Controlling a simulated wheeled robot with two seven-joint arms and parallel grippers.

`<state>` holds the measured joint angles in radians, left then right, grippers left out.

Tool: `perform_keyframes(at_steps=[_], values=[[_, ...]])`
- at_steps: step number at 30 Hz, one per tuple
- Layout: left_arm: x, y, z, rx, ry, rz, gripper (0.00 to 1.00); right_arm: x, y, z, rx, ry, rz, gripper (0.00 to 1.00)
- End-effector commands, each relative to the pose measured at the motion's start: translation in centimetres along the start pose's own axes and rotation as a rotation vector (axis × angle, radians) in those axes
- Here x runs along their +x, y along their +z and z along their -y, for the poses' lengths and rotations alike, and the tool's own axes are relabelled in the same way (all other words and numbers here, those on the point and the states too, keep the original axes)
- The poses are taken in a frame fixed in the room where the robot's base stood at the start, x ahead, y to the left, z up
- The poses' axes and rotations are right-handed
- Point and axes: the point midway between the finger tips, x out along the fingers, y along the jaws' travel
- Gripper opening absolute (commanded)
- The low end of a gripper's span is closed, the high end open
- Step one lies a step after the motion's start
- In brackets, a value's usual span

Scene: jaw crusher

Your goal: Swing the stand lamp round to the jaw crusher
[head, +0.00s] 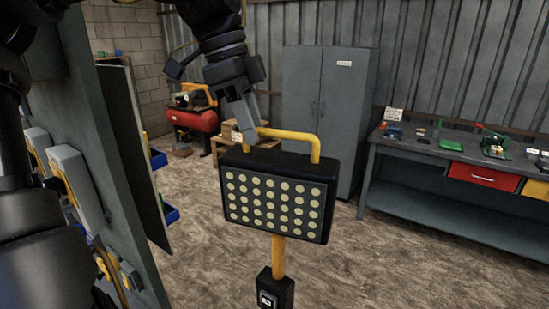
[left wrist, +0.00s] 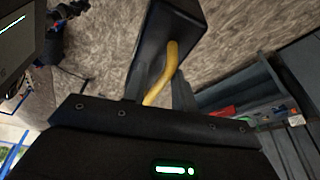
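The stand lamp is in the middle of the head view. Its black head (head: 277,195) has rows of pale round lights facing me, a yellow handle (head: 300,136) on top and a yellow pole below. My left gripper (head: 247,126) reaches down to the left end of the handle. In the left wrist view, the yellow handle (left wrist: 165,72) runs between the spread fingers of the left gripper (left wrist: 158,90). The fingers look apart around it; contact is unclear. I cannot make out a jaw crusher in either view. My right gripper is not in view.
A grey panel (head: 112,150) with blue bins stands close on the left. A grey cabinet (head: 328,110) and a red compressor (head: 194,118) stand behind. A workbench (head: 440,155) with tools is at the right. The brown floor (head: 400,260) right of the lamp is clear.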

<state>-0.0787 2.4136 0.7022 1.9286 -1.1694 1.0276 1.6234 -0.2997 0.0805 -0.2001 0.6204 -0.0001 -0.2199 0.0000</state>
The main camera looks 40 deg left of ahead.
Motion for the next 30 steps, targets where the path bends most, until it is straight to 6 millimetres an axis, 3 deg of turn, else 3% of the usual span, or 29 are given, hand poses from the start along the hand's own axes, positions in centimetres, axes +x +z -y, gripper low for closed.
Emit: perform_keyframes(at_steps=[13,30], values=[[0.1,0.0,-0.1,-0.013,-0.003,0.001,0.25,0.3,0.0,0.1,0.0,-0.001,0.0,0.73],[0.2,0.0,-0.8,-0.151,-0.046,0.001,0.25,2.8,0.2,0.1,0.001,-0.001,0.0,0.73]])
